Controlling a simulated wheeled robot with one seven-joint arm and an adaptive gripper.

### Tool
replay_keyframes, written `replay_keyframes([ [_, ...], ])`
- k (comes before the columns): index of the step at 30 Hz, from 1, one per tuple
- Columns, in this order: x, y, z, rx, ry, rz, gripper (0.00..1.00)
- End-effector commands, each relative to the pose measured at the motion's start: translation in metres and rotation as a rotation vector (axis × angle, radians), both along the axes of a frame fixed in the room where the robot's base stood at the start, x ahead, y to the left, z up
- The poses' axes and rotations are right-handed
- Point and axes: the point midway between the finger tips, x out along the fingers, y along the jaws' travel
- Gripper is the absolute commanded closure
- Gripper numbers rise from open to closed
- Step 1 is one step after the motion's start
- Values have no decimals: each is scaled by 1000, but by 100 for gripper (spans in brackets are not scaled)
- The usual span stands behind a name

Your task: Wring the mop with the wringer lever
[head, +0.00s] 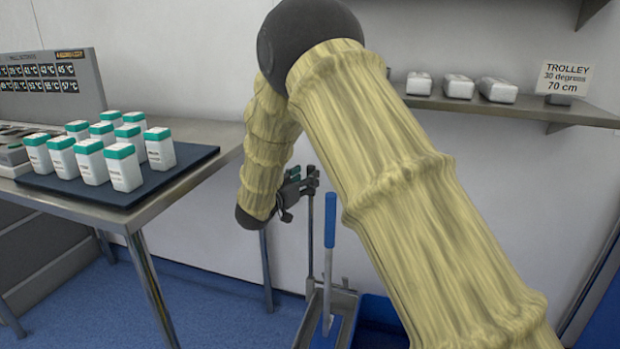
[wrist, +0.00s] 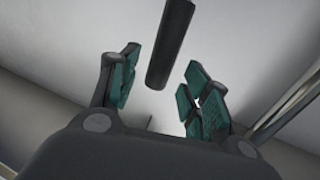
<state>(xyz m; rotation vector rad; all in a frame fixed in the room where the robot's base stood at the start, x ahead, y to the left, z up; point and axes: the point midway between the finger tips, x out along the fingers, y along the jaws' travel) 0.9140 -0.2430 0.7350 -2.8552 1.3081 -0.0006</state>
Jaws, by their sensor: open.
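My gripper (head: 300,186) is open, low behind my bent arm in the head view. In the wrist view the teal-padded fingers (wrist: 160,95) stand apart. A dark round bar (wrist: 170,45) lies between and beyond them, not clamped; whether it touches a pad cannot be told. In the head view a thin dark upright rod (head: 311,235), which looks like the wringer lever, rises beside the gripper. A blue-topped handle (head: 330,220), perhaps the mop's, stands just right of it. Both rise from a grey mop trolley frame (head: 345,300) on the floor. The mop head cannot be made out.
A metal table (head: 215,135) at left carries a dark tray (head: 120,190) with several teal-capped bottles (head: 122,168). A wall shelf (head: 575,113) holds several white boxes and a sign (head: 565,76). A blue bucket (head: 380,312) shows partly behind my arm. Blue floor (head: 230,320) is open at lower left.

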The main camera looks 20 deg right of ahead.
Motion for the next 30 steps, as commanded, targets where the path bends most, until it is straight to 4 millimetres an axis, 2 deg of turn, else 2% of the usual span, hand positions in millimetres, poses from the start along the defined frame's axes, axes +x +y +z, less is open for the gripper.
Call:
replay_keyframes([
  [3, 11, -13, -2, 0, 0, -2, 53],
  [9, 22, -24, -1, -1, 1, 2, 53],
  [20, 25, -25, 0, -1, 1, 3, 53],
  [23, 25, -25, 0, -1, 1, 3, 67],
  [28, 25, -25, 0, -1, 1, 4, 98],
  [30, 25, -25, 0, -1, 1, 4, 100],
])
